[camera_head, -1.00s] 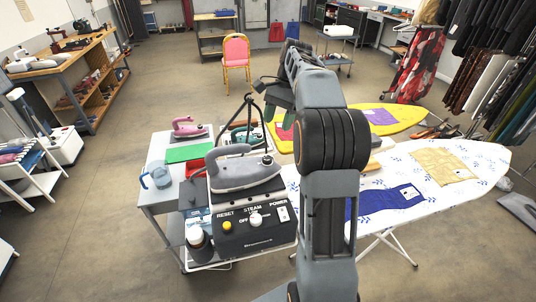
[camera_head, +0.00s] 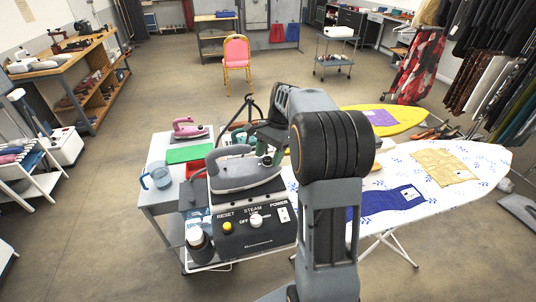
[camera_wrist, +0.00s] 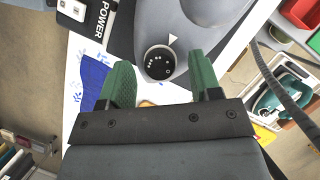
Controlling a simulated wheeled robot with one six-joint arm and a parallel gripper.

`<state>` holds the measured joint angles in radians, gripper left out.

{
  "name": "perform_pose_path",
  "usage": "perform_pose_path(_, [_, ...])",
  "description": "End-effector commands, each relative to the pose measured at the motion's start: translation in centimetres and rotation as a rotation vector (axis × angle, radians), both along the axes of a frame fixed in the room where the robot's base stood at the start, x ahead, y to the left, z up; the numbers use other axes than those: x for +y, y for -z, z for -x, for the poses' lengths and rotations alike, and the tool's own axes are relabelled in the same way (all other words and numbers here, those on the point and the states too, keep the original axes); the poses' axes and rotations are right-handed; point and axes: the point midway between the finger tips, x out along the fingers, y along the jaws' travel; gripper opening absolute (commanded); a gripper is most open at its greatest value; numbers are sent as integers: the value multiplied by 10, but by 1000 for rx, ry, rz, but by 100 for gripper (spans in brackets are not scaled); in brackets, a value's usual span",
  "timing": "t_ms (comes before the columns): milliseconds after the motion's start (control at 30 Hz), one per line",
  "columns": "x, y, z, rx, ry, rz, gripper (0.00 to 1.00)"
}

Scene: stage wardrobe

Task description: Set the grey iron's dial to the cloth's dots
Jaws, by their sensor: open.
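The grey iron (camera_head: 245,172) rests on the black steam station (camera_head: 258,232) on the cart. Its dial (camera_wrist: 160,63) is round and black with white dots in several groups; a white pointer (camera_wrist: 173,40) is on the iron beside it. My gripper (camera_wrist: 161,70) is open, its green fingers on either side of the dial, with no clear contact. In the head view my gripper is at the iron's right end, partly behind my arm. A blue cloth (camera_head: 380,202) with a small white tag lies on the white ironing board (camera_head: 470,190). The tag's marks are too small to read.
A tan cloth (camera_head: 444,167) also lies on the white board. A purple cloth (camera_head: 381,117) lies on a yellow board (camera_head: 405,115). A dark cable (camera_wrist: 288,68) passes close to my gripper.

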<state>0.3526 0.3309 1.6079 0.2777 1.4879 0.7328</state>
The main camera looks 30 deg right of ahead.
Motion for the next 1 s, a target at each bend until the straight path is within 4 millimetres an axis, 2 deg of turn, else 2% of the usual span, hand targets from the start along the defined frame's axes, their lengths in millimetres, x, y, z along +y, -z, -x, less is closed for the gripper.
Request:
perform_pose_path(100, [0, 0, 0, 0, 0, 0, 58])
perform_pose_path(600, [0, 0, 0, 0, 0, 0, 10])
perform_pose_path(633, [6, 0, 0, 0, -3, 0, 8])
perform_pose_path(1000, [-1, -1, 1, 0, 109, -1, 8])
